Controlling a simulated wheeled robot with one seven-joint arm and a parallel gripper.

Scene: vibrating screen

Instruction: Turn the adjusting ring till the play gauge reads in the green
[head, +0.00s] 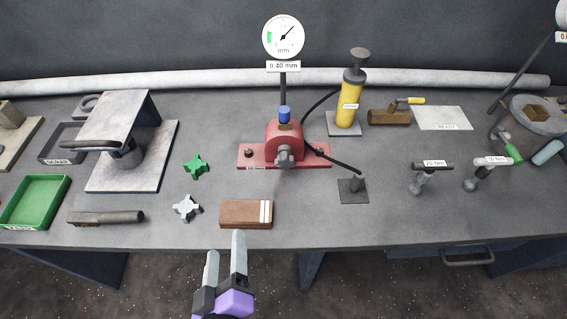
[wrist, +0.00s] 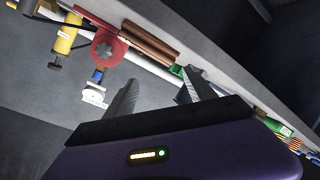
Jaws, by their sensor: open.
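The play gauge (head: 283,36) is a white dial on a post. Its needle points to the upper right, away from the green band on the left, and the plate below reads 0.40 mm. Below it is a red housing (head: 272,142) with a blue cap on top. A grey lobed knob (head: 285,158) on its front looks like the adjusting ring. The housing (wrist: 108,35) and knob (wrist: 105,50) also show in the wrist view. My gripper (head: 225,246) is open and empty near the table's front edge, apart from the knob and left of it. Its fingers (wrist: 160,85) show in the wrist view.
A brown block (head: 240,214) lies just beyond my gripper. Loose green (head: 195,166) and grey (head: 187,208) star-shaped parts lie left of the housing. A small black stand (head: 353,188) with a rod is at its right. A yellow cylinder (head: 350,100) stands behind right.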

